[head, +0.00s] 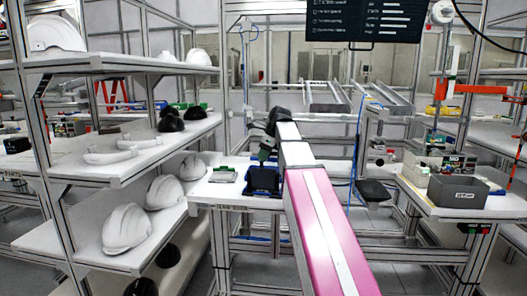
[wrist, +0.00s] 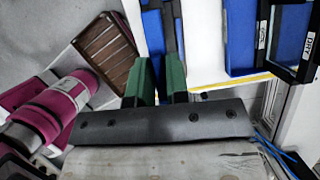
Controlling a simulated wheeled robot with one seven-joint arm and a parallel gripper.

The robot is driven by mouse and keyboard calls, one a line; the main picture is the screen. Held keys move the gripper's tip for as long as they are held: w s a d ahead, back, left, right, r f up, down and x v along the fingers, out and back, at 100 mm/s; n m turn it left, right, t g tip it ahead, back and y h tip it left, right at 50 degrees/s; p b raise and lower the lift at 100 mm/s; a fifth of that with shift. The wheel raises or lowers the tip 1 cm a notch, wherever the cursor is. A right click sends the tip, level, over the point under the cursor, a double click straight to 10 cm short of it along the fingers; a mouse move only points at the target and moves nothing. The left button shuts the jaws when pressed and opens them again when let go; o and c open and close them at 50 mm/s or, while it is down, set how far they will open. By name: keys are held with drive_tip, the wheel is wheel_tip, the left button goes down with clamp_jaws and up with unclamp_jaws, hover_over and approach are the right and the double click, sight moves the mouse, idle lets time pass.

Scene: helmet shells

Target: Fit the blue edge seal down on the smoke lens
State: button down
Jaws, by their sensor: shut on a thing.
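My gripper (wrist: 158,82) has green fingers and is shut on a blue piece (wrist: 154,38), which I take to be the blue edge seal. Much of that piece is hidden by the fingers, and its full shape cannot be made out. In the head view my gripper (head: 264,156) points down just above a dark blue bin-like object (head: 263,179) on the white bench; the seal is too small to make out there. I cannot pick out the smoke lens with certainty in either view.
A green-edged tray (head: 224,174) lies left of the blue object. Shelves with white helmet shells (head: 127,228) stand at the left. A grey box (head: 457,190) sits on the right bench. The wrist view shows a brown slatted tray (wrist: 104,53) and a blue panel (wrist: 240,40).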

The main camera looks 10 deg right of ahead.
drive_tip(key=shift+f, duration=0.9)
drive_tip(key=shift+f, duration=1.2)
idle(0.7)
drive_tip(key=c, duration=1)
unclamp_jaws()
drive_tip(key=shift+c, duration=0.2)
drive_tip(key=v, duration=1)
drive_tip(key=shift+d+r, duration=0.2)
drive_tip(key=shift+r, duration=0.1)
drive_tip(key=shift+s, duration=0.1)
